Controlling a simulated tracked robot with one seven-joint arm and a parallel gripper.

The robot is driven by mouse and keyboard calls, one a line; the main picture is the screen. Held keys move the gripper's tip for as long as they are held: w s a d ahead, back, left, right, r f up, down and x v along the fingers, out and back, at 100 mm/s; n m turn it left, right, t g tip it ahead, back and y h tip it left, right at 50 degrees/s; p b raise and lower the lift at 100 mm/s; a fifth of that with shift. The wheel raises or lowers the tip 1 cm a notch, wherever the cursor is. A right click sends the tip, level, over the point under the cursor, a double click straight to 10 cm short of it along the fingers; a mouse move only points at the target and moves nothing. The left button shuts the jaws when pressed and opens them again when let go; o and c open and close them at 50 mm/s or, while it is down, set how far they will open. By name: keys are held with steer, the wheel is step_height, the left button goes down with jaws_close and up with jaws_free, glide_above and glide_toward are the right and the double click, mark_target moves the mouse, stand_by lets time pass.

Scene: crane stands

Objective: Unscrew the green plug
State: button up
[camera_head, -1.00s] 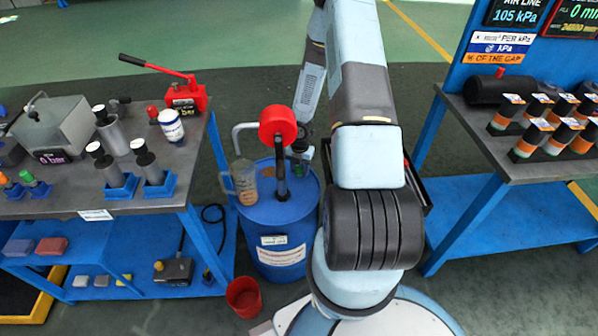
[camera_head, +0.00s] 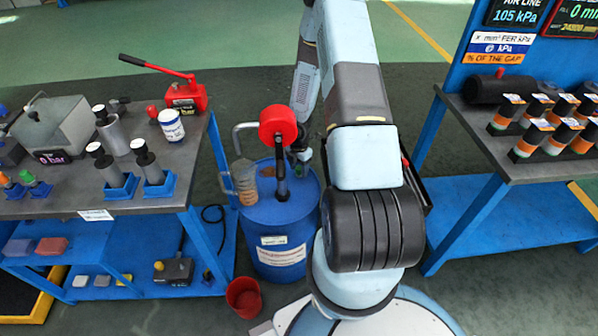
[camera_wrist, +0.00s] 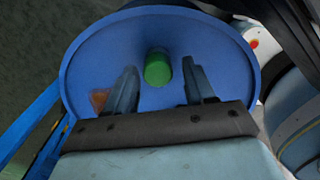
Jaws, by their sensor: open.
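The green plug (camera_wrist: 158,69) stands on the top of the blue drum (camera_wrist: 225,55) in the wrist view. My gripper (camera_wrist: 160,78) is open over the drum top, one finger to each side of the plug in the picture. I cannot tell whether the fingers are level with it or above it. In the head view the blue drum (camera_head: 278,218) stands between the two benches, and my gripper (camera_head: 301,158) is a small, partly hidden shape over its right side. I cannot clearly make out the plug there.
A pump with a red round head (camera_head: 278,125) rises from the drum. A clear jug (camera_head: 245,183) with brownish contents is at the drum's left side. A red bucket (camera_head: 244,297) is on the floor. A crowded bench (camera_head: 70,205) is left, another (camera_head: 510,165) right.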

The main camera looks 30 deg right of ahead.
steer(key=m, duration=0.7)
steer(key=shift+w, duration=0.1)
steer(key=m, duration=0.4)
steer(key=shift+w, duration=0.1)
steer(key=m, duration=1)
steer(key=shift+w, duration=0.1)
steer(key=m, duration=0.5)
steer(key=shift+d+m, duration=0.1)
steer(key=shift+m, duration=0.2)
steer(key=shift+s, duration=0.2)
steer(key=shift+c, duration=0.4)
jaws_close()
steer(key=shift+r, duration=0.1)
